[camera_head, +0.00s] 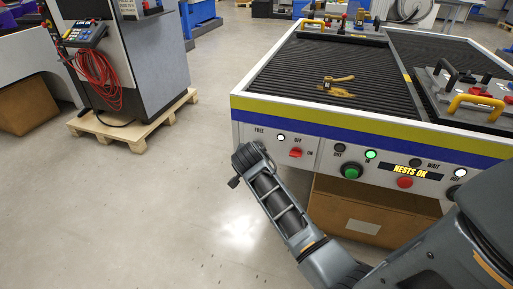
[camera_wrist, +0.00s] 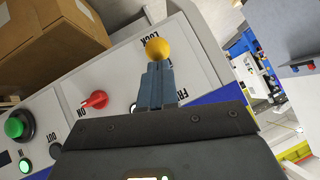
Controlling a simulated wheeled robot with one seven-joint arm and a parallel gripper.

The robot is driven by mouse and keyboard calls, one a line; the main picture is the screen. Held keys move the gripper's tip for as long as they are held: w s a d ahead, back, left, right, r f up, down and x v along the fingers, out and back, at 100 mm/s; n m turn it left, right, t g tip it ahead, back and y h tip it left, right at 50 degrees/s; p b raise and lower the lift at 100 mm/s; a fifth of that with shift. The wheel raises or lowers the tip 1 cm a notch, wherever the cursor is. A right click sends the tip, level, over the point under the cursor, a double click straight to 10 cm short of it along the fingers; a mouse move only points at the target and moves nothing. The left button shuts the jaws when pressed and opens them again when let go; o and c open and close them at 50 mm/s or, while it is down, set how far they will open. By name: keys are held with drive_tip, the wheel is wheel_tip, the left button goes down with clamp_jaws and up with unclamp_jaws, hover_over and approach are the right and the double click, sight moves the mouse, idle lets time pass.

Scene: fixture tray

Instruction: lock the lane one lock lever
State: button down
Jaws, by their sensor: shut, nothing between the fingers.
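The lock lever shows in the wrist view as a yellow ball knob (camera_wrist: 158,48) on the front panel, just beyond my fingertips. The knob appears close to the LOCK lettering, with the FREE lettering lower down beside my fingers. The lever's shaft is hidden behind my fingers. My gripper (camera_wrist: 158,68) is shut and empty, its tips at or very near the knob; I cannot tell whether they touch. In the head view my gripper (camera_head: 234,182) is at the left end of the front panel (camera_head: 315,160), and the lever is hidden there behind my wrist.
A red OFF/ON switch (camera_head: 295,152) and a green button (camera_head: 350,172) are on the panel right of my wrist. A cardboard box (camera_head: 330,205) stands under the table. A cabinet on a pallet (camera_head: 130,125) is at left. The floor between is clear.

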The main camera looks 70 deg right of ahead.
drive_tip(key=f+h+b, duration=0.1)
drive_tip(key=b, duration=0.2)
drive_tip(key=f+h+b, duration=0.1)
drive_tip(key=f+b, duration=0.1)
drive_tip(key=b, duration=0.2)
drive_tip(key=f+h+b, duration=0.1)
drive_tip(key=h+b, duration=0.1)
drive_tip(key=b, duration=0.2)
drive_tip(key=shift+a+f+n+t, duration=0.3)
drive_tip(key=shift+f+t, duration=0.05)
drive_tip(key=shift+t, duration=0.05)
drive_tip(key=shift+f+b, duration=0.15)
drive_tip(key=shift+b, duration=0.55)
